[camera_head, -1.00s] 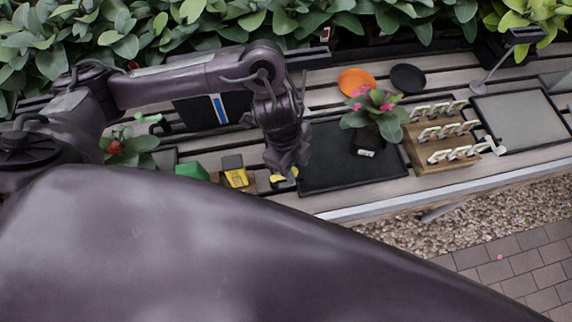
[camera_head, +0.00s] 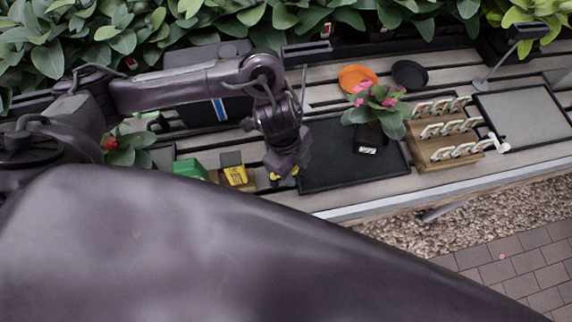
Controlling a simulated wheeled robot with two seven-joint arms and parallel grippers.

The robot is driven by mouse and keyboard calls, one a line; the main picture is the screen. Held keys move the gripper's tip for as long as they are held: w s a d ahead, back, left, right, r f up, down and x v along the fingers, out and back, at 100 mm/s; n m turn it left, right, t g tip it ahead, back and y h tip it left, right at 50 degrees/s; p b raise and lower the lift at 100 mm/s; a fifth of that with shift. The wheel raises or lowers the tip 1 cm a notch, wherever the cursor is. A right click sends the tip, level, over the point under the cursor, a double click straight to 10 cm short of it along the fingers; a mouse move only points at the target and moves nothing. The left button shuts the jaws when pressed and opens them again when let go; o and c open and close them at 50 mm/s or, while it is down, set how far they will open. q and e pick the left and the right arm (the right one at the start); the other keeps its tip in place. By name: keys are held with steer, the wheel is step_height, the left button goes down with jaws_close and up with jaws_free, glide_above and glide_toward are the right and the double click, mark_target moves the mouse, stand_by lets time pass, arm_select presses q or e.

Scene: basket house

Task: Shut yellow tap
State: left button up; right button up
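The yellow tap (camera_head: 274,176) shows as small yellow bits under my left gripper (camera_head: 284,172). It sits at the front of the slatted table, just left of a black mat. My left gripper points down over the tap and covers most of it. The fingers are at the tap, but I cannot make out whether they touch it or how far apart they are. The tap's handle position is hidden. My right gripper is not in view.
A yellow and black device (camera_head: 234,172) and a green block (camera_head: 190,168) stand left of the gripper. To the right are the black mat (camera_head: 330,170), a potted pink-flowered plant (camera_head: 382,112), a wooden rack (camera_head: 430,155) and orange (camera_head: 355,78) and black discs (camera_head: 409,74).

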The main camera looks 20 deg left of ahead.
arm_select(q)
steer(key=shift+s+a+p, duration=0.25)
steer(key=shift+s+p, duration=0.2)
steer(key=shift+s, duration=0.85)
steer(key=shift+s+a+p, duration=0.25)
steer(key=shift+s, duration=1)
steer(key=shift+s+a+p, duration=0.25)
steer(key=shift+s, duration=1)
steer(key=shift+w+d+r+p, duration=0.1)
steer(key=shift+w+p, duration=0.3)
step_height(320, 180, up, 7)
steer(key=p, duration=0.7)
steer(key=shift+s, duration=0.1)
